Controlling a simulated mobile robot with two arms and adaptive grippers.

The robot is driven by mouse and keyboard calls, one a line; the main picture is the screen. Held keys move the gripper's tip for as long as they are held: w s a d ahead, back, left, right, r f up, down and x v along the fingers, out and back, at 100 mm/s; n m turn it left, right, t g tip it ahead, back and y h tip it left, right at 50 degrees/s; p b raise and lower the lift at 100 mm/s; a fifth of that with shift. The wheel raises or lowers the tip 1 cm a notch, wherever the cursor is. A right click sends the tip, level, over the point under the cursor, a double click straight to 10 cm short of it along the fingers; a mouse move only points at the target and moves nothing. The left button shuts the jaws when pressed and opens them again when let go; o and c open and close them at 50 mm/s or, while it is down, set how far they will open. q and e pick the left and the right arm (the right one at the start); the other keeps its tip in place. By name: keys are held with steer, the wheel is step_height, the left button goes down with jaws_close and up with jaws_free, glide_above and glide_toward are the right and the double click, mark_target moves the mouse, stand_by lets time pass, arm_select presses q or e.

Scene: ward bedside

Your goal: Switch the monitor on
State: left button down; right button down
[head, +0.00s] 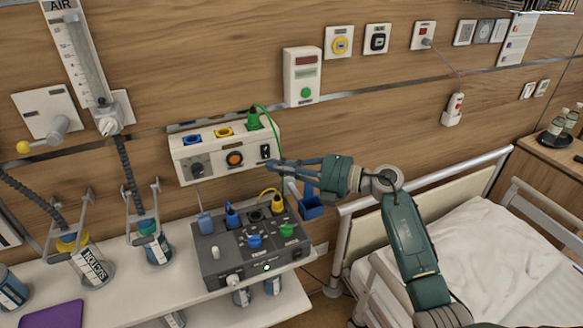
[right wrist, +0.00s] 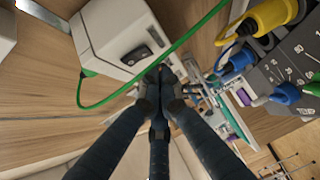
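A white wall unit (head: 222,158) carries blue, yellow and green sockets on top. Its front has a dark knob, an orange button and a black rocker switch (head: 265,151) at the right end. A grey control box (head: 215,268) with knobs and plugs stands on the shelf below. No display screen shows, so I cannot tell which is the monitor. My right gripper (head: 275,166) is at the wall unit's right end, just below the rocker switch. In the right wrist view its fingers meet, empty, beside the switch (right wrist: 138,55); contact is unclear. My left gripper is not in view.
A green cable (right wrist: 190,38) loops from the wall unit close to my fingers. A blue holder (head: 312,208) is below my right gripper. The bed (head: 480,250) is at the right. Suction jars (head: 92,268) and a purple item (head: 52,314) are at the left.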

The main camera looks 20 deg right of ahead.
mark_target(257, 163)
steer(key=shift+w+f, duration=0.15)
steer(key=shift+w, duration=0.65)
steer(key=b, duration=0.2)
steer(key=f+b, duration=0.1)
steer(key=b, duration=0.1)
steer(key=shift+w+f+n+t+y, duration=0.25)
steer(key=shift+w+n+t+y, duration=0.05)
steer(key=shift+w+n, duration=0.1)
steer(key=shift+w+r+p, duration=0.1)
steer(key=shift+r+p, duration=0.3)
steer(key=shift+r, duration=0.1)
steer(key=shift+d, duration=0.1)
